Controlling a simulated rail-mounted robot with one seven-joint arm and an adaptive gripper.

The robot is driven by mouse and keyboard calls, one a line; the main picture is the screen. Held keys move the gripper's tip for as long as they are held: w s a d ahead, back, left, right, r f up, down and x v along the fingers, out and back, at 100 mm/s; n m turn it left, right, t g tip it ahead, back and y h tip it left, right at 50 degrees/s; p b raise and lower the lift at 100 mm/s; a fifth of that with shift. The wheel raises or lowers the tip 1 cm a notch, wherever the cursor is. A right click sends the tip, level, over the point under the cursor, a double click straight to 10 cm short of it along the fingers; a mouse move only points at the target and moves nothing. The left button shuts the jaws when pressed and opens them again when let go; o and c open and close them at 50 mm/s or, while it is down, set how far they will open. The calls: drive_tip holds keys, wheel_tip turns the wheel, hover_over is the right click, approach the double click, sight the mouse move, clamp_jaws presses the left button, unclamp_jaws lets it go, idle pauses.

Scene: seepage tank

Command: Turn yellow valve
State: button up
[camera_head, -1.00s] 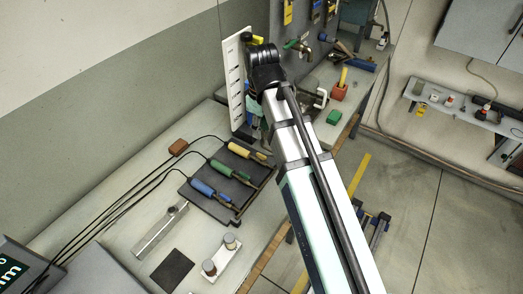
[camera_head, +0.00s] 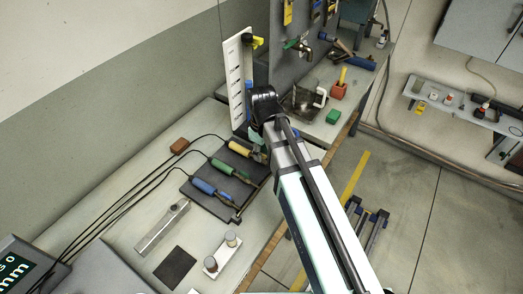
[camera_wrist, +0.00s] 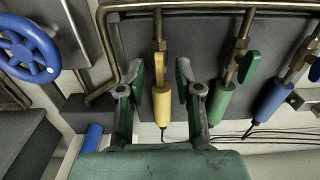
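A yellow-bodied fitting (camera_wrist: 162,106) with a brass stem, which I take for the yellow valve, is in the middle of the wrist view. Its yellow body also shows in the head view (camera_head: 240,149), at the far end of a row on a dark plate. My gripper (camera_wrist: 160,78) is open, with one green-padded finger on each side of the fitting and visible gaps to it. In the head view my gripper (camera_head: 257,144) is low by the yellow fitting, partly hidden by my arm. Whether a finger touches the small valve lever is unclear.
Green (camera_wrist: 222,100) and blue (camera_wrist: 273,98) fittings lie to the right in the wrist view. A brass pipe (camera_wrist: 200,6) crosses above. A blue handwheel (camera_wrist: 28,48) is at left.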

clamp_jaws()
drive_tip(key=shift+m, duration=0.5)
drive_tip(key=m+p, duration=0.1)
drive_tip(key=m, duration=0.1)
drive_tip(key=shift+m, duration=0.4)
drive_tip(key=m+p, duration=0.1)
drive_tip(key=m, duration=0.2)
drive_tip(key=shift+m, duration=0.3)
drive_tip(key=m, duration=0.6)
drive_tip(key=shift+p, duration=0.4)
drive_tip(key=m, duration=0.5)
drive_tip(key=shift+m, duration=0.4)
